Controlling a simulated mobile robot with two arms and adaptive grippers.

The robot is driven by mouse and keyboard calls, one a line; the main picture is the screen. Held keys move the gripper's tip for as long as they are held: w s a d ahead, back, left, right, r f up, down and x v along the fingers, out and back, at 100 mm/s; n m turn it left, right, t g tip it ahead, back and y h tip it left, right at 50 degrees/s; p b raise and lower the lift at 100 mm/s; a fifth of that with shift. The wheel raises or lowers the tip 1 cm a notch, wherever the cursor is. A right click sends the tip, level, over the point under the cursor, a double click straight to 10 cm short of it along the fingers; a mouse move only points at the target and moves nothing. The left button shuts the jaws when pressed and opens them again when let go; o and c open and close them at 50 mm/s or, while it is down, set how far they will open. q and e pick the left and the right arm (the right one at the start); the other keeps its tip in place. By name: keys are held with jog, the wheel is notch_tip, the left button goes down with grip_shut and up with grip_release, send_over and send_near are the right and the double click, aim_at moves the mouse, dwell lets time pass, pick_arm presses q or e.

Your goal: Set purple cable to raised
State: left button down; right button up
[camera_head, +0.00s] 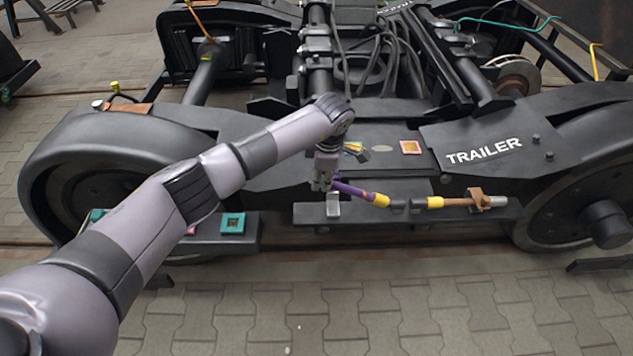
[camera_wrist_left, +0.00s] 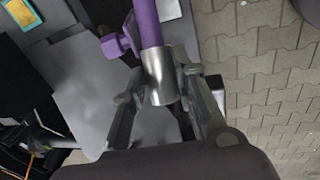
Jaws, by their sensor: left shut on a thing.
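The purple cable (camera_head: 354,190) runs along a dark ledge on the side of the bogie. Its right part has yellow bands and an orange-brown length that ends at a brown clamp. My left gripper (camera_head: 324,184) points down at the cable's left end. In the left wrist view the purple cable (camera_wrist_left: 148,24) ends in a silver metal sleeve (camera_wrist_left: 160,78), and my left gripper (camera_wrist_left: 157,100) is shut on this end, with one finger on each side. A purple bracket (camera_wrist_left: 112,45) sits beside the cable. My right gripper is not in view.
The dark ledge (camera_head: 400,213) carries a brown clamp (camera_head: 478,198) and a small grey block (camera_head: 333,206). The bogie frame marked TRAILER (camera_head: 483,151) stands behind it, with large wheels on both sides. The paved floor in front is clear.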

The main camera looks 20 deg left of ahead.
pick_arm(q)
jog(key=shift+w+d+r+y, duration=0.2)
jog(key=shift+r+y, duration=0.1)
jog(key=shift+r, duration=0.2)
jog(key=c, duration=1.3)
grip_release()
jog(key=shift+s, duration=0.1)
jog(key=shift+d, duration=0.1)
jog(key=v, duration=1.2)
jog(key=shift+f, duration=0.1)
